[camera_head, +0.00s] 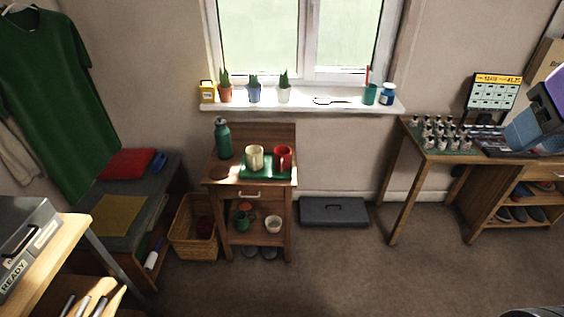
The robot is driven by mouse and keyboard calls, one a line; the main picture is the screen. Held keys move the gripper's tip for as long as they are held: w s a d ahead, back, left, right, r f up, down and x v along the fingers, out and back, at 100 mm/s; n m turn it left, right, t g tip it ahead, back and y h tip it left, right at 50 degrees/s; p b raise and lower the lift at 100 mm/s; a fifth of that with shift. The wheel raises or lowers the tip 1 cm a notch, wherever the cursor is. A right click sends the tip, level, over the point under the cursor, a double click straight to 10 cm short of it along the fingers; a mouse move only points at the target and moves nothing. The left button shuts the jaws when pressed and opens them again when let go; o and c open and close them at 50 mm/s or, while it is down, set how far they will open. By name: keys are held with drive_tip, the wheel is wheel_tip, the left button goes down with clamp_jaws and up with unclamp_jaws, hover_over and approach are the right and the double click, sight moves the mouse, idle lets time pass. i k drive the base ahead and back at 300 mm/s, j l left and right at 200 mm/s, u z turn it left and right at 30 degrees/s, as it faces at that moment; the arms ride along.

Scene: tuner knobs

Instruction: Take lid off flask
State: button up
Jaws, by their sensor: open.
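The teal flask (223,143) stands upright at the back left of the top of a small wooden cabinet (250,193), below the window. Its darker lid (220,122) sits on top of it. A brown round disc (219,173), like a coaster, lies on the cabinet top in front of the flask.
A green tray (246,173) beside the flask carries a cream mug (255,157) and a red mug (283,158). A wicker basket (193,232) and a grey case (333,212) flank the cabinet. Open carpet (330,270) lies in front.

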sight(220, 122)
drive_tip(key=i+j+u, duration=0.6)
drive_tip(key=i+u, duration=0.15)
drive_tip(key=i, duration=0.35)
drive_tip(key=i+u, duration=0.4)
drive_tip(key=i, duration=0.15)
